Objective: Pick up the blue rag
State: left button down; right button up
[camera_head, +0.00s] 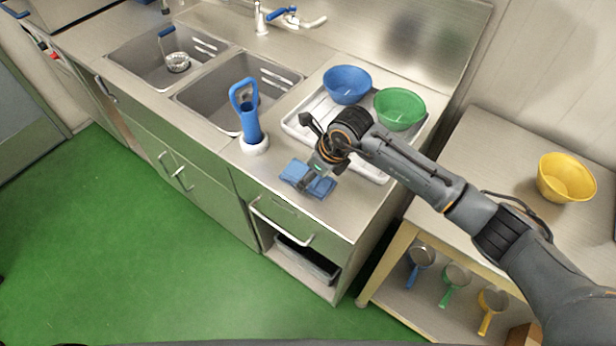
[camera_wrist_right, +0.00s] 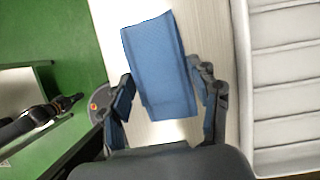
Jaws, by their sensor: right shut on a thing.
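The blue rag (camera_head: 293,172) lies near the front edge of the steel counter (camera_head: 352,212), in front of the white tray. My right gripper (camera_head: 310,181) reaches down over it and hides its middle. In the right wrist view the folded rag (camera_wrist_right: 158,58) sits between the two fingers of my right gripper (camera_wrist_right: 165,88), which is shut on it. The rag appears to be at counter level; I cannot tell whether it is clear of the surface.
A white ribbed tray (camera_head: 300,128) holds a blue bowl (camera_head: 347,85) and a green bowl (camera_head: 400,109). A blue-handled tool (camera_head: 250,120) stands upright left of the rag. Two sinks lie further left. A yellow bowl (camera_head: 567,178) is on the right table.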

jog(key=shift+r+b, duration=0.45)
jog(key=shift+b, duration=0.05)
jog(key=shift+w+r+b, duration=0.1)
jog(key=shift+r+b, duration=0.5)
jog(key=shift+r, duration=0.05)
jog(key=s+a+r+b, duration=0.4)
jog(key=s+r, duration=0.6)
jog(key=s, duration=0.3)
jog(key=shift+s+r+b, duration=0.3)
jog(key=shift+r+b, duration=0.1)
jog(key=shift+b, duration=0.05)
jog(key=shift+a, duration=0.1)
